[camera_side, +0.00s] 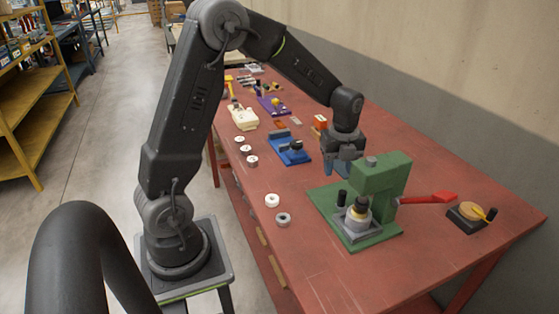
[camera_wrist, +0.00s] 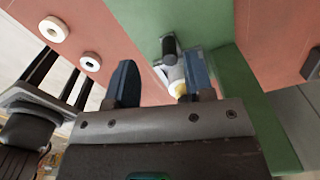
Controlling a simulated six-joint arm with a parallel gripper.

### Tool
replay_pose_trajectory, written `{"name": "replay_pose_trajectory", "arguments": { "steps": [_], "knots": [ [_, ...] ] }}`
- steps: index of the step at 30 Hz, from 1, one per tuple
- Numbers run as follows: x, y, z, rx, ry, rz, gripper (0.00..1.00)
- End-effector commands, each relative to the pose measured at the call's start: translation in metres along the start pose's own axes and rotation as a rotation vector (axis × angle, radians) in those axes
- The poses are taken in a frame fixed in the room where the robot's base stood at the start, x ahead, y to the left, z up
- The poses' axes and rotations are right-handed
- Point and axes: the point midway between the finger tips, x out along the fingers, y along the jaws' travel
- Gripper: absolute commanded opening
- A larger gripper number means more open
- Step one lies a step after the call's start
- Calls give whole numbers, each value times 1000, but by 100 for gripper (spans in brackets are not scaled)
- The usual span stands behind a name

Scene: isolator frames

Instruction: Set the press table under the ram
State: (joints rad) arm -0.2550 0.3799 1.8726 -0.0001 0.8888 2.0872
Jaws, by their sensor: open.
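The green press (camera_side: 381,180) stands on a green base near the front right of the red bench in the side view. The press table (camera_side: 366,236) is a grey square plate on that base, with a black upright handle (camera_side: 341,198) at its left. A pale cup with a gold and black top (camera_side: 356,216) stands on the plate. I cannot tell the ram apart from that black top. My gripper (camera_side: 337,170) is open and empty, pointing down behind and left of the press. In the wrist view, the black handle (camera_wrist: 169,47) shows beyond and between my fingertips (camera_wrist: 160,62).
A red lever (camera_side: 430,198) sticks out right of the press. The bench's near right corner is bare.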

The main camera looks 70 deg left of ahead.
Motion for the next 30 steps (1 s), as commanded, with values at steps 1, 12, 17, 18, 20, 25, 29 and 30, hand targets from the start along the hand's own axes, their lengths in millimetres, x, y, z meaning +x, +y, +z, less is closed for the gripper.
{"name": "replay_pose_trajectory", "arguments": {
  "steps": [1, 12, 17, 18, 20, 25, 29, 30],
  "knots": [
    [-11, -1, 0, 0, -3, -5, 48],
    [-68, 0, 0, -74, 1, 1, 48],
    [-69, 0, 0, -276, 0, 1, 48],
    [-69, 0, 0, -327, 0, 0, 48],
    [-69, 0, 0, -400, 0, 0, 48],
    [-70, 0, 0, -611, 0, -1, 48],
    [-71, 0, 0, -771, 0, -1, 48],
    [-72, 0, 0, -820, 0, -1, 48]
  ]
}}
